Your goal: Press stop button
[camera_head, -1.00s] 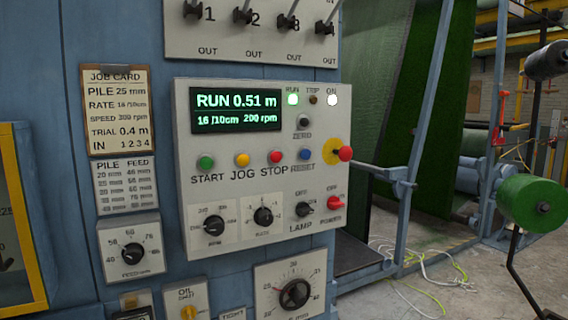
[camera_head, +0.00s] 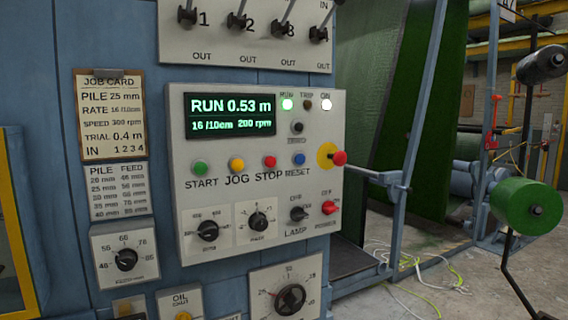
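The stop button (camera_head: 270,161) is a small red button above the word STOP on the grey control panel (camera_head: 188,240). It sits right of the yellow JOG button (camera_head: 236,165) and left of the blue RESET button (camera_head: 299,160). Nothing covers it. The green display (camera_head: 230,115) reads RUN 0.53 m, 16 /10cm, 200 rpm. The green RUN lamp (camera_head: 287,104) and the white ON lamp (camera_head: 326,104) are lit; the TRIP lamp (camera_head: 307,104) is dark. My gripper is not in view.
A green START button (camera_head: 200,168) is at the row's left. A larger red button (camera_head: 339,158) on a yellow disc sticks out at the right. The job card (camera_head: 112,115) reads TRIAL 0.4 m. Levers (camera_head: 238,20) stand above. Cables (camera_head: 415,265) lie on the floor.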

